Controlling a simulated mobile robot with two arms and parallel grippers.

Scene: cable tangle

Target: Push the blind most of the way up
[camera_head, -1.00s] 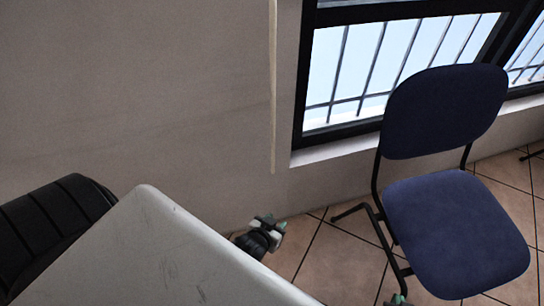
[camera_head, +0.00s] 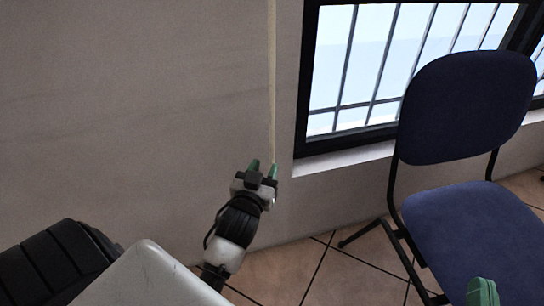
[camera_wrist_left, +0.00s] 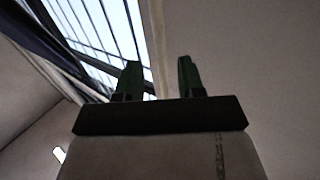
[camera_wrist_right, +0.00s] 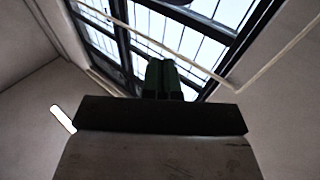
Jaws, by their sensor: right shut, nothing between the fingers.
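A thin pale strip (camera_head: 271,75) hangs down along the wall left of the window in the head view; I cannot tell whether it is part of the blind. No blind panel is clearly seen. My left gripper (camera_head: 264,167) points up at the strip's lower part, fingers apart. In the left wrist view the strip (camera_wrist_left: 157,35) runs between the two open fingers (camera_wrist_left: 158,64); contact cannot be told. My right gripper (camera_head: 482,291) is at the bottom right, in front of the chair seat. In the right wrist view its fingers (camera_wrist_right: 162,78) are together and empty.
The barred window (camera_head: 385,70) has a white sill (camera_head: 345,160). A dark blue chair (camera_head: 465,110) stands at the right, before the window. A black padded object (camera_head: 55,265) is at the lower left. Tiled floor (camera_head: 300,270) shows between.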

